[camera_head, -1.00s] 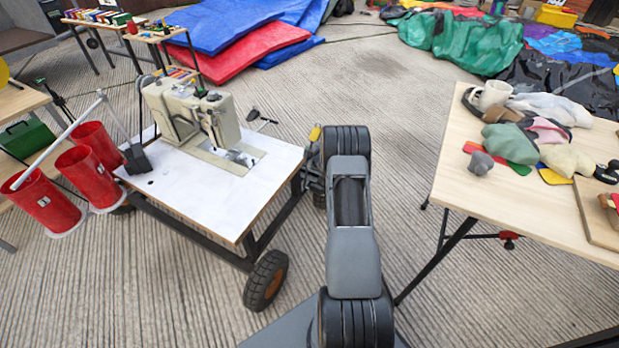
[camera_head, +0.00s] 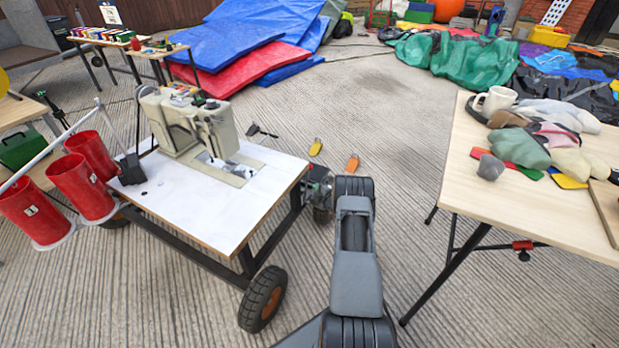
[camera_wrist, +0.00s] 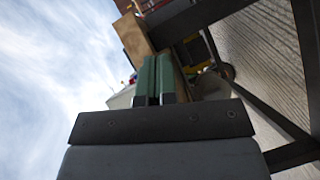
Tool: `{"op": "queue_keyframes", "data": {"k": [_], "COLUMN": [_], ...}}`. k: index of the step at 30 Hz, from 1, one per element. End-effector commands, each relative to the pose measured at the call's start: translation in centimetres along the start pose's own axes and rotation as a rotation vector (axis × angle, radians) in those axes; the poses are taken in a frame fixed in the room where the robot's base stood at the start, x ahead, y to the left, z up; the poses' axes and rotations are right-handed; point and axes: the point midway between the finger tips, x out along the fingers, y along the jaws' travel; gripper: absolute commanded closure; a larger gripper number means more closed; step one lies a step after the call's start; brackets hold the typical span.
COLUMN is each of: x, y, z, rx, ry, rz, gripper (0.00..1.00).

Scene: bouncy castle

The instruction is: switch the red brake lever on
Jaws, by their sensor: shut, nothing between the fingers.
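My gripper is hidden behind my arm in the head view. In the wrist view my gripper (camera_wrist: 154,68) has its green fingers together, with nothing seen between them.
The cart carries a beige sewing machine (camera_head: 190,125) and has black wheels (camera_head: 263,296). Red buckets (camera_head: 78,187) hang at its left. A wooden table (camera_head: 480,215) with cloth pieces and a mug stands at right. Open concrete floor (camera_head: 370,100) lies between and beyond them.

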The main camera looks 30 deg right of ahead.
Motion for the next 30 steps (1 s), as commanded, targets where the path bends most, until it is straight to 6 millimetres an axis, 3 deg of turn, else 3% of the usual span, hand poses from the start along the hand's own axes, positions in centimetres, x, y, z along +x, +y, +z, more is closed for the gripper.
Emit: {"op": "queue_keyframes", "data": {"k": [15, 21, 30], "x": [9.3, 10.7, 11.8], "y": [-0.6, -0.5, -0.3], "z": [0.1, 1.7, 2.7], "rx": [-0.002, -0.002, -0.001], "ry": [0.001, -0.003, -0.001], "rz": [0.002, 0.002, 0.0], "gripper": [1.0, 1.0, 1.0]}}
